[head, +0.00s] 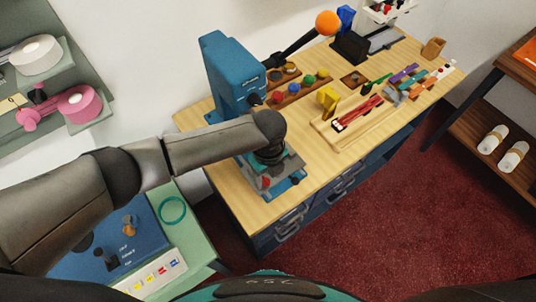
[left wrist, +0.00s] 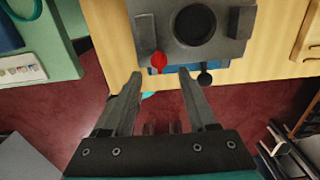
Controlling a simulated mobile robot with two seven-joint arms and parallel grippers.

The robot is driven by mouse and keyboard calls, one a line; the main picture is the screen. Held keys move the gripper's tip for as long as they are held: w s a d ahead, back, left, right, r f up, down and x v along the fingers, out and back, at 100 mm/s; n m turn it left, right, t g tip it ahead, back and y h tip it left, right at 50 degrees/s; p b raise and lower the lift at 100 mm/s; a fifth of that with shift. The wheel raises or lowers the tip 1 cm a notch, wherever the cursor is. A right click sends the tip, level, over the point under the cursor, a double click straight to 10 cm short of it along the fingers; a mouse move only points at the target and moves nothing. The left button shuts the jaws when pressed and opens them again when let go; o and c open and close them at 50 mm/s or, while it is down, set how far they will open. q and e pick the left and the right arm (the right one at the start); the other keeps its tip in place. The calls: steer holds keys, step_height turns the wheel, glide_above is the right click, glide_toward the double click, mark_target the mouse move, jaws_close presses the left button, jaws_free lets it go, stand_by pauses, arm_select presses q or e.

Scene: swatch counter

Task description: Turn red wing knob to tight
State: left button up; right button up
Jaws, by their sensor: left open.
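The red wing knob (left wrist: 158,62) shows in the left wrist view on the front side of a grey metal fixture (left wrist: 190,45) at the counter's edge. In the head view a small red part of it (head: 265,182) shows beside my left gripper (head: 268,160). In the left wrist view my left gripper (left wrist: 160,74) is open, with its two fingertips to either side of and just short of the red knob. I cannot tell whether they touch it. My right gripper is not in view. Any tight marking is too small to read.
A black round knob (left wrist: 205,78) sits right of the red one. The blue press (head: 232,75) with an orange-ball lever (head: 327,22) stands behind my arm. Colored knobs (head: 294,86), a wooden tray (head: 345,125) and swatches (head: 410,75) lie further right. A green side table (head: 195,245) stands at left.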

mark_target(268, 183)
arm_select(q)
step_height(268, 183, up, 13)
steer(key=shift+f, duration=0.15)
stand_by(0.6)
